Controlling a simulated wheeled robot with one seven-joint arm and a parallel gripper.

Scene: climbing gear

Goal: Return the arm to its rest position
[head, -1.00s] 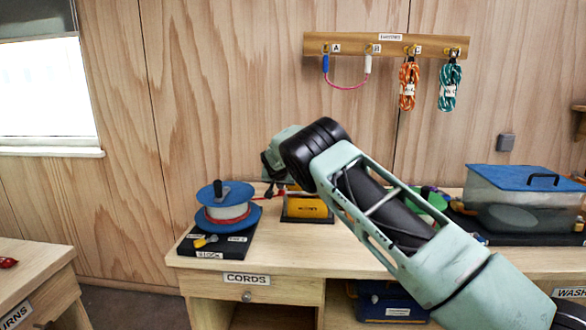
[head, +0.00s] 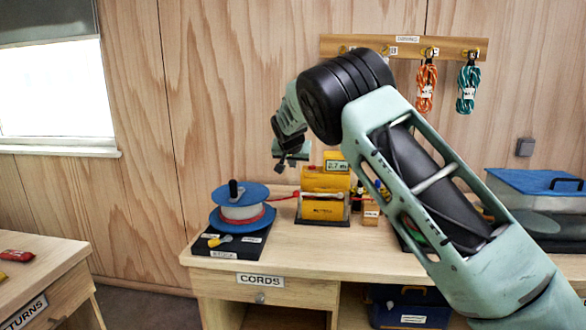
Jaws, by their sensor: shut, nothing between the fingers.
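My arm rises from the lower right of the head view and bends over at a black elbow joint. My gripper (head: 291,158) hangs from it at mid picture, shut and empty, in front of the wood wall. It is above the bench (head: 225,272), over the space between the blue and white spool (head: 241,208) and the yellow device (head: 325,195). It touches neither as far as I can see. My arm hides part of the hook rail and part of the bench's right side.
A hook rail (head: 465,47) on the wall holds orange (head: 426,86) and teal (head: 467,88) cord bundles. A clear bin with a blue lid (head: 535,181) stands at the right. A second table (head: 45,260) is at the left.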

